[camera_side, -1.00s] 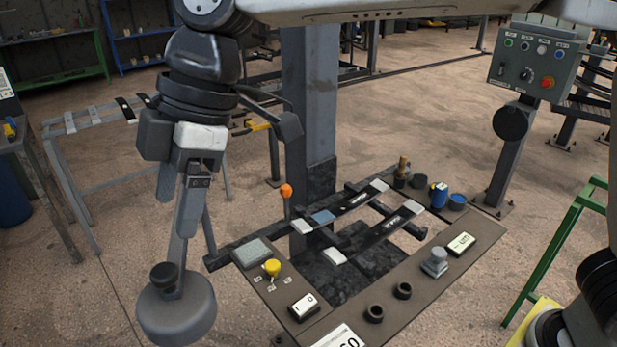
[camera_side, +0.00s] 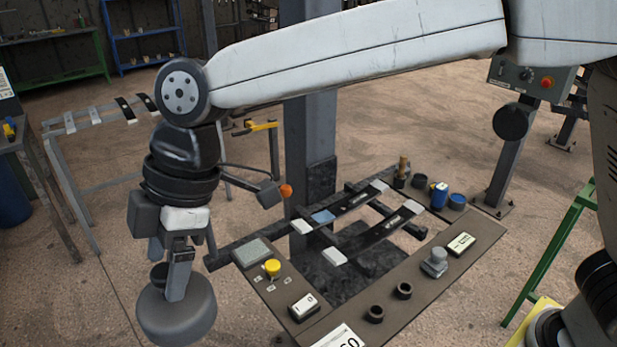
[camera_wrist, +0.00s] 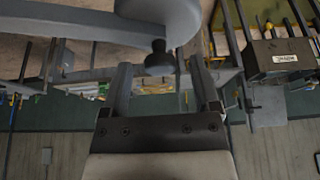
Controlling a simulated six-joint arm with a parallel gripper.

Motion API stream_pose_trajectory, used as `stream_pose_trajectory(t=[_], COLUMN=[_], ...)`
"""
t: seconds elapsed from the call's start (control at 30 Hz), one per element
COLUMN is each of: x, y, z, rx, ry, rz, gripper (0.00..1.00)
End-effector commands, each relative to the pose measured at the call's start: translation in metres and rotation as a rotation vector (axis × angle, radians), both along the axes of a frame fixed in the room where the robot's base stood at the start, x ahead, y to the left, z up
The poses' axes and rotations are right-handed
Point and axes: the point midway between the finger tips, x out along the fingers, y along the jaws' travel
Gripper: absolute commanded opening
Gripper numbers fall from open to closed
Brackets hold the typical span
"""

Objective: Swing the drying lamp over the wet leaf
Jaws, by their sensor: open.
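The drying lamp appears to be the round grey dome (camera_side: 178,318) at the lower left of the side view, with a black knob on top. In the wrist view, the grey disc (camera_wrist: 165,14) and its arm (camera_wrist: 60,24) are at the top, and the black knob (camera_wrist: 159,60) shows between the fingers. My gripper (camera_side: 179,280) points down at the lamp; its fingers (camera_wrist: 160,78) are apart, and contact with the knob cannot be told.
A grey post (camera_side: 310,130) stands behind the rack, beside an orange ball (camera_side: 286,190). A control box (camera_side: 528,80) stands at right.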

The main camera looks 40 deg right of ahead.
Motion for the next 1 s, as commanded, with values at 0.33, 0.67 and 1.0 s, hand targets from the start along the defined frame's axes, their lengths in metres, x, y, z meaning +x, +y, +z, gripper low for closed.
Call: stream_pose_trajectory(t=[0.33, 0.67, 1.0], x=[0.0001, 0.0002, 0.0004], y=[-0.0001, -0.0003, -0.0003], z=[0.0003, 0.0006, 0.001], rx=[0.0, 0.0, 0.001], ry=[0.0, -0.001, -0.002], rz=[0.0, 0.0, -0.001], gripper=[0.12, 0.0, 0.0])
